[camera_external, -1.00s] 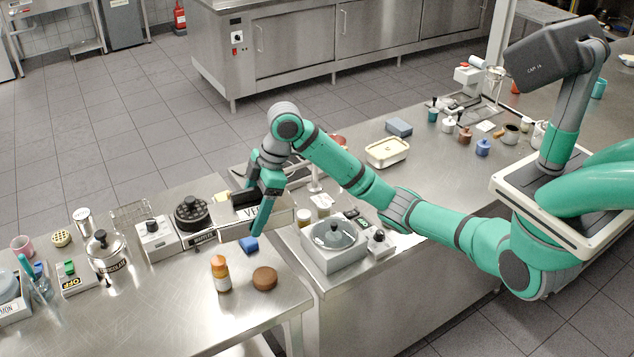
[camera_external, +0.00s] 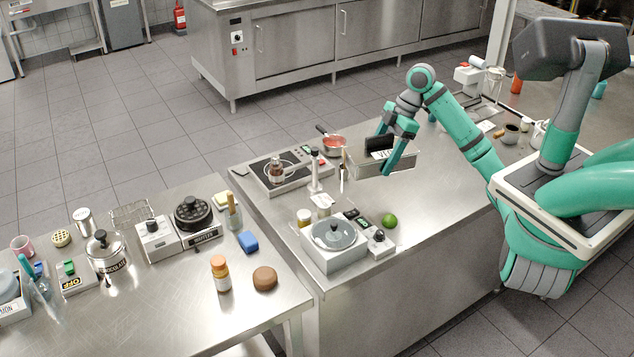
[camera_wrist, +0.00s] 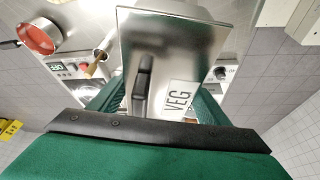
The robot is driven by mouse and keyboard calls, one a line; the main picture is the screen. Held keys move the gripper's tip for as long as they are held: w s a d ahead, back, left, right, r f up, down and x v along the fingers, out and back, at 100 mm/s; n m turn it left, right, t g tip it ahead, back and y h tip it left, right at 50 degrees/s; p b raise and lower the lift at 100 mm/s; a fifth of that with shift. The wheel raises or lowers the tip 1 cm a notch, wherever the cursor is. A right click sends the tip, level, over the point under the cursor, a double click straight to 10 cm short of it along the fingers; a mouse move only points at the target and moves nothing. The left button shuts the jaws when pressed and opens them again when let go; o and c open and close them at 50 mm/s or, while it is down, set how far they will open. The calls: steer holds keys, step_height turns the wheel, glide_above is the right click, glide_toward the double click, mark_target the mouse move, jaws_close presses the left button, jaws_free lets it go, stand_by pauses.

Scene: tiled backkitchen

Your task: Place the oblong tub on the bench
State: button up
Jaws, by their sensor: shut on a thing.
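The oblong tub (camera_external: 366,166) is steel, with a black handle and a white VEG label. My gripper (camera_external: 391,165) is shut on it and holds it over the right-hand part of the steel bench (camera_external: 440,205). I cannot tell whether its underside is clear of the bench top. In the wrist view, the tub (camera_wrist: 205,35) fills the middle, with its handle and label facing the camera. The fingers of my gripper (camera_wrist: 160,105) are partly hidden behind it.
Cups and jars stand farther right. The bench front right of the lime is clear.

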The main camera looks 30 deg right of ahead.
steer(key=s+d, duration=0.7)
steer(key=d, duration=0.4)
steer(key=s+d, duration=0.6)
steer(key=d, duration=0.5)
steer(key=shift+m, duration=0.4)
steer(key=w+d+f, duration=0.2)
steer(key=w, duration=0.1)
steer(key=w+d+f, duration=0.3)
steer(key=w, duration=0.1)
steer(key=w+d+f, duration=0.2)
steer(key=w+f, duration=0.1)
steer(key=shift+w+d+f, duration=0.15)
steer(key=shift+w+d, duration=0.05)
steer(key=shift+d, duration=0.05)
steer(key=shift+w+d+f, duration=0.2)
steer(key=shift+w+f, duration=0.05)
steer(key=shift+f, duration=0.15)
steer(key=shift+w+d+f, duration=0.1)
steer(key=shift+w+f, duration=0.05)
steer(key=shift+f, duration=1.6)
steer(key=shift+f, duration=0.15)
steer(key=o, duration=1.5)
steer(key=shift+c, duration=0.2)
